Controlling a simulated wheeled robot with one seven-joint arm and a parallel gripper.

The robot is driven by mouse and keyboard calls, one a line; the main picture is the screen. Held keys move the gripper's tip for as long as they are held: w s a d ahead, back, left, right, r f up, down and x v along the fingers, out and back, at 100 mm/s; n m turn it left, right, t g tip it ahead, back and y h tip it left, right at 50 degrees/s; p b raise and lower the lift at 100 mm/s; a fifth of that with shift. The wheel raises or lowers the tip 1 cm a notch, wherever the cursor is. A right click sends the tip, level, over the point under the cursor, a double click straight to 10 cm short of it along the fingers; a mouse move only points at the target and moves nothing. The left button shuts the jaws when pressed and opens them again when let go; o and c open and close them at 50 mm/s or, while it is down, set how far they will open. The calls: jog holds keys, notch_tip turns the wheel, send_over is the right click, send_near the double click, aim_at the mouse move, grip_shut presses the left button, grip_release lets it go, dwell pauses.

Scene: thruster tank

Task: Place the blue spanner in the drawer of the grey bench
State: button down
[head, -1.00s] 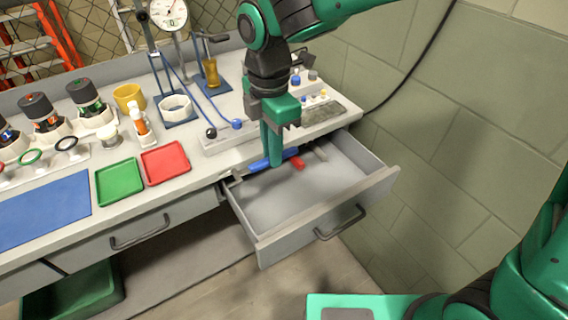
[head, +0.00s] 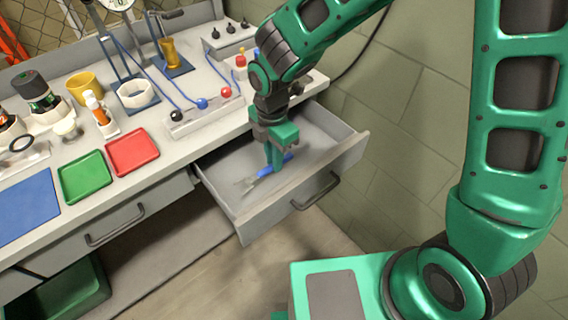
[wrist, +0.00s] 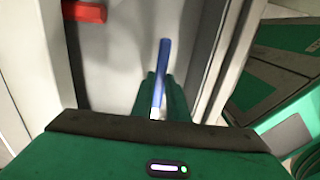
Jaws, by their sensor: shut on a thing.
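The blue spanner (head: 264,172) is in my gripper (head: 274,168), inside the open drawer (head: 275,210) of the grey bench (head: 185,146). Its blue handle passes between the fingers, and a grey end points left in the head view. My gripper is shut on it and points down. In the wrist view the blue handle (wrist: 164,62) stands out beyond the fingertips (wrist: 160,100), over the pale drawer floor. I cannot tell whether the spanner touches the floor.
A red object (wrist: 85,12) lies in the drawer in the wrist view. Green (head: 88,177) and red (head: 132,151) trays, a blue mat (head: 25,208) and a yellow cup (head: 86,88) are on the bench. The drawer walls stand close around my gripper.

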aim_at(287, 158)
jog(key=d, duration=0.1)
jog(key=w+d+f, duration=0.1)
jog(key=d+f, duration=0.1)
jog(key=shift+w+d+f, duration=0.25)
jog(key=shift+w+d, duration=0.05)
jog(key=shift+w, duration=0.05)
jog(key=shift+f, duration=2)
jog(key=shift+f, duration=0.1)
jog(key=c, duration=1.7)
grip_release()
jog(key=shift+c, duration=0.2)
notch_tip(287, 158, up, 12)
jog(key=shift+r, duration=0.15)
